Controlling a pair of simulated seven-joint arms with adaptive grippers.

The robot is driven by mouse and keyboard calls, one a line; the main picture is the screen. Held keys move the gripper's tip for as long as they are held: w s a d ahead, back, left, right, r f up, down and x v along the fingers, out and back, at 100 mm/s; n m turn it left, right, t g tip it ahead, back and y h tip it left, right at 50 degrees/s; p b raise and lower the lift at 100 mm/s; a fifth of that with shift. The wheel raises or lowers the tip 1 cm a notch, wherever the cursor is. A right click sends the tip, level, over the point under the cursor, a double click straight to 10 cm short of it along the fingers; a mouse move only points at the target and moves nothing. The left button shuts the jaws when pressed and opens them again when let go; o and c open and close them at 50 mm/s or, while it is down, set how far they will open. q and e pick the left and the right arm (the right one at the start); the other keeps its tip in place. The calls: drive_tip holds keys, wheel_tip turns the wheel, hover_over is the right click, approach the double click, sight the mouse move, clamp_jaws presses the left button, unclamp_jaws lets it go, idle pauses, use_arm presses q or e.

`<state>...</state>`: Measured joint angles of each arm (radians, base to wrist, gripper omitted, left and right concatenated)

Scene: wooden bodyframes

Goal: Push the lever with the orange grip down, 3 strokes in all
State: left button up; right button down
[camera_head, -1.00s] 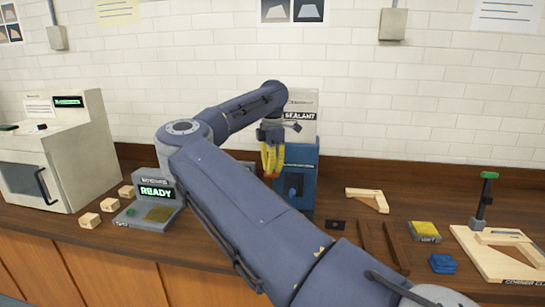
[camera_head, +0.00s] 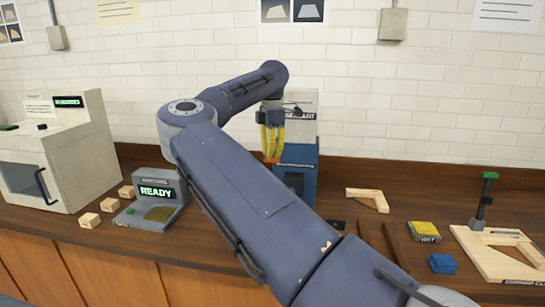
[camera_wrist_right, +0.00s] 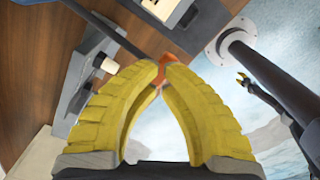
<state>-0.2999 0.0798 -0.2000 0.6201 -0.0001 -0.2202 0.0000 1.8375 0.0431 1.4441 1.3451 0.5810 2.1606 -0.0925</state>
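The lever's orange grip (camera_head: 270,159) shows just under my right fingertips, in front of the blue sealant dispenser (camera_head: 298,160). My right gripper (camera_head: 271,157) points down with its yellow fingers together. In the right wrist view its fingertips (camera_wrist_right: 161,70) meet at the orange grip (camera_wrist_right: 175,59); I cannot tell whether they pinch it or only touch it. A dark rod (camera_wrist_right: 118,35) runs up to the grip. My right arm hides the dispenser's lower left part.
A grey READY station (camera_head: 150,212) and several small wood blocks (camera_head: 89,220) stand left, beside a white oven (camera_head: 60,150). On the right are a wooden bracket (camera_head: 368,198), a yellow-topped pad (camera_head: 424,229), a blue item (camera_head: 442,263) and a clamp fixture (camera_head: 484,205).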

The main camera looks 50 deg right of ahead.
drive_tip(key=shift+r, duration=1.45)
drive_tip(key=shift+f, duration=0.2)
drive_tip(key=shift+f, duration=3.95)
drive_tip(key=shift+r, duration=4.1)
drive_tip(key=shift+r, duration=0.1)
drive_tip(key=shift+r, duration=2.45)
